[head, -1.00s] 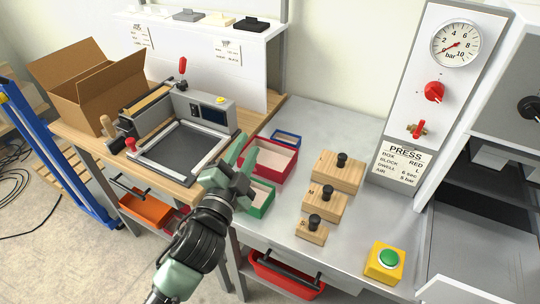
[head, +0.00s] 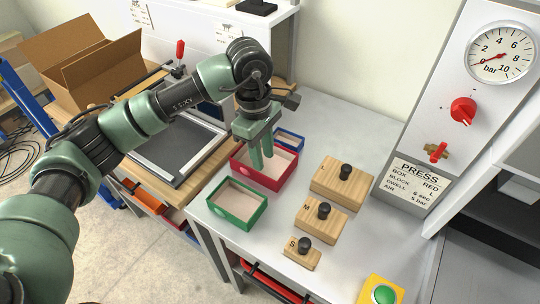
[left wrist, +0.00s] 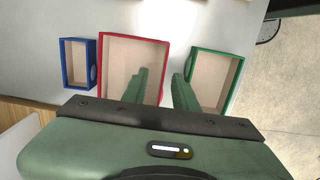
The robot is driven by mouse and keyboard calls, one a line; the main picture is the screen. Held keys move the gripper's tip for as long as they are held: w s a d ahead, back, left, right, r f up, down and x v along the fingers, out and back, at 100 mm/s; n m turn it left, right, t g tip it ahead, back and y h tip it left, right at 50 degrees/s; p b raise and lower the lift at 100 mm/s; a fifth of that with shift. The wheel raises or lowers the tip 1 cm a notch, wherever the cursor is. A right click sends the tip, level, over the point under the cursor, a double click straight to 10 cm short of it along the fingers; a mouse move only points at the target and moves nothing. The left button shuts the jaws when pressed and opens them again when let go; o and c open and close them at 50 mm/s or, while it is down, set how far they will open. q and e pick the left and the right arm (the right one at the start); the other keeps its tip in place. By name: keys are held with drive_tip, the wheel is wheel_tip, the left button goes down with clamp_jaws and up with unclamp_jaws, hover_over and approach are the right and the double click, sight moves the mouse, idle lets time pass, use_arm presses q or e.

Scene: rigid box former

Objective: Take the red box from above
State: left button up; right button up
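The red box (head: 272,182) is an open tray with red walls and a pale inside, standing on the grey table between the green box (head: 238,204) and the blue box (head: 290,138). In the left wrist view the red box (left wrist: 132,38) is in the middle, partly hidden by a finger. My left gripper (head: 261,162) points down over the red box with its two fingers apart and nothing between them. In the left wrist view one finger overlaps the red box and the other is near the green box (left wrist: 216,72). My right gripper is not in view.
Several wooden blocks with black knobs (head: 342,182) stand right of the boxes. The press panel (head: 462,110) rises at the right, with a green button (head: 384,294) in front. A cardboard box (head: 95,65) stands at the left.

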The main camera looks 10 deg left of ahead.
use_arm(q)
drive_tip(key=a, duration=0.2)
drive_tip(key=y+p, duration=0.1)
drive_tip(key=p, duration=0.2)
hover_over(252, 167)
drive_tip(key=s+d, duration=0.1)
drive_tip(key=s, duration=0.3)
wheel_tip(252, 167, down, 6)
drive_tip(key=shift+w+d+f, duration=0.1)
drive_tip(key=shift+f, duration=0.45)
drive_tip(key=c, duration=0.6)
clamp_jaws()
